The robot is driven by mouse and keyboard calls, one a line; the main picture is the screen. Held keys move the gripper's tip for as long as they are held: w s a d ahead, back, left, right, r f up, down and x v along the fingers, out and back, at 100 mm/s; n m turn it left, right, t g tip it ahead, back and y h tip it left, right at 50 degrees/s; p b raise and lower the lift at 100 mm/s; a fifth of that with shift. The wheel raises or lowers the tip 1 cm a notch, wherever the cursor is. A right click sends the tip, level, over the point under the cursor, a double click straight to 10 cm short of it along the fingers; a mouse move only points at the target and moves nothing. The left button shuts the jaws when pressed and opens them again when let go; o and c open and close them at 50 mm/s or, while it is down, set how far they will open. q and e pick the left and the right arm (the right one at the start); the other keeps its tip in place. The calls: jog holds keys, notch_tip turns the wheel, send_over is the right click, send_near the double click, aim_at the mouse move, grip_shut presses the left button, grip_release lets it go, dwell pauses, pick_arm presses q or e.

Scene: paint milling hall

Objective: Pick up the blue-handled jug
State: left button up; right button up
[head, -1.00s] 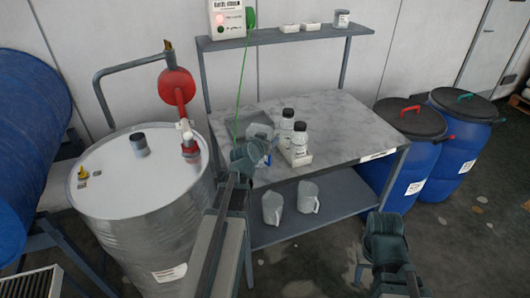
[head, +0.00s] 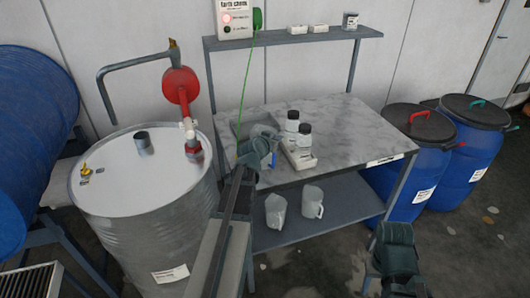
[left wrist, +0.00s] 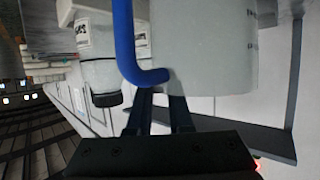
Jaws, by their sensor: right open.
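The blue-handled jug (head: 264,131) stands on the worktop, partly hidden behind my left gripper (head: 266,152) in the head view. A bit of its blue handle (head: 274,160) shows beside the gripper. In the left wrist view the pale jug (left wrist: 205,50) fills the upper middle, with its blue handle (left wrist: 126,40) in front of my left gripper's fingers (left wrist: 160,100). The fingers are apart, with the bent end of the handle just at their tips; I see no grip on it. My right gripper (head: 394,236) is open and empty, in front of the bench's right end.
A steel drum (head: 150,220) stands left, blue barrels (head: 415,170) right. The worktop's right part (head: 350,130) is clear.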

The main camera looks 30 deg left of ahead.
pick_arm(q)
grip_shut()
dwell(0.9)
dwell(0.4)
